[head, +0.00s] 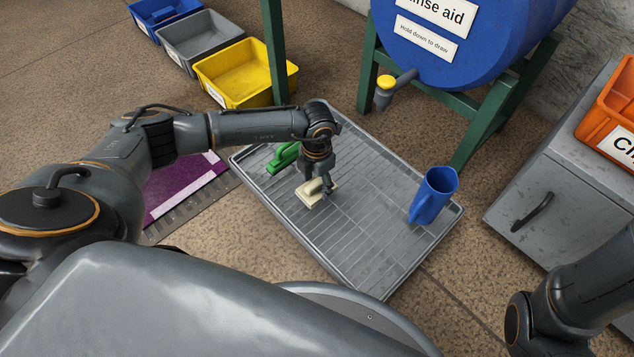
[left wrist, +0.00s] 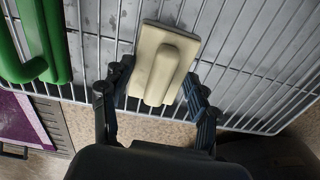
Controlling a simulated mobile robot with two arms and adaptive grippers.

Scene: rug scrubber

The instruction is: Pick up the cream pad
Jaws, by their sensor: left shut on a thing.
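The cream pad (head: 309,195) lies on or just above the grey wire rack tray (head: 370,215). In the left wrist view the cream pad (left wrist: 166,50) shows its flat base and raised handle. My left gripper (head: 326,188) points down over the pad with its fingers at the handle. In the left wrist view my left gripper (left wrist: 160,95) has a finger on either side of the pad and is shut on it. I cannot tell whether the pad is clear of the rack. My right gripper is not in view; only part of the right arm shows at the lower right.
A green scrubber (head: 283,157) lies beside the pad on the rack, and a blue jug (head: 434,194) stands at the rack's right. Yellow (head: 247,75), grey (head: 199,40) and blue bins (head: 163,12) stand behind. A purple rug (head: 185,185) lies left. A blue barrel (head: 470,35) stands on a green frame.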

